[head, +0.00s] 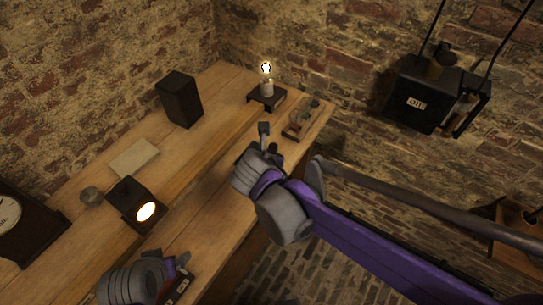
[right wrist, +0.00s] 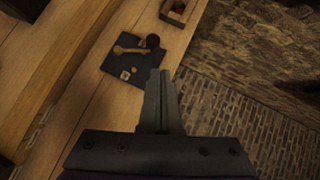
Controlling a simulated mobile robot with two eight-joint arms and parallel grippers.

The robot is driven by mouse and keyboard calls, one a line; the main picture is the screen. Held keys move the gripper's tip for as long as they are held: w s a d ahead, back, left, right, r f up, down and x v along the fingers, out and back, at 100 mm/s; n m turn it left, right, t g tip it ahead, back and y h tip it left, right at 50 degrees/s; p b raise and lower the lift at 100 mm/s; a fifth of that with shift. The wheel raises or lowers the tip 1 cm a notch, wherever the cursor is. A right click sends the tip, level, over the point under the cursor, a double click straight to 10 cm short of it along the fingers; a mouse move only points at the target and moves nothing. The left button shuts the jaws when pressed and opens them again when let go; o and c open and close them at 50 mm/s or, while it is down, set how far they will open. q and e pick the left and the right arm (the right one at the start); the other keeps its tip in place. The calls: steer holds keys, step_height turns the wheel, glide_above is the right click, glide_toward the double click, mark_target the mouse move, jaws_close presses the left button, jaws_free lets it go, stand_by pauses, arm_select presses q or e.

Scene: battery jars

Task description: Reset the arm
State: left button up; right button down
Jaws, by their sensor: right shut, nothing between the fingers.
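My right arm comes in from the right in the head view, and its gripper (head: 265,135) is over the right part of the wooden bench (head: 225,215). In the right wrist view the two fingers of the right gripper (right wrist: 161,85) are pressed together with nothing between them. They are beside a dark mat (right wrist: 125,68) that carries a wooden-handled tool (right wrist: 130,49) and small pieces. My left gripper (head: 180,262) is low at the left of the head view, near the bench's front; its fingers are too unclear to read.
A lit bulb on a stand (head: 267,90) and a small tray (head: 300,120) are at the bench's far end. A black box (head: 179,98), a lamp (head: 133,202), paper (head: 134,158) and a clock (head: 22,225) stand further left. A dark switch box (head: 418,95) hangs at right.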

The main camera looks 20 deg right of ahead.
stand_by(0.3)
arm_select(q)
steer(key=shift+w+r+p, duration=0.2)
steer(key=shift+r+p, duration=0.45)
steer(key=shift+r, duration=0.1)
steer(key=shift+w+r, duration=0.1)
steer(key=shift+r, duration=0.25)
steer(key=shift+w+r+p, duration=0.1)
steer(key=shift+r+p, duration=0.3)
steer(key=shift+p, duration=0.15)
arm_select(e)
steer(key=s+d+f+m+g+y, duration=0.1)
steer(key=s+d+m+y, duration=0.1)
steer(key=s+m, duration=0.6)
steer(key=s+d+f+m+g+y, duration=0.1)
steer(key=s+d+m, duration=0.3)
steer(key=m, duration=1.8)
steer(key=s+f, duration=0.1)
steer(key=s, duration=0.4)
steer(key=shift+s+f+m+g+y, duration=0.15)
steer(key=shift+m+g+y, duration=0.15)
steer(key=shift+m+y, duration=0.1)
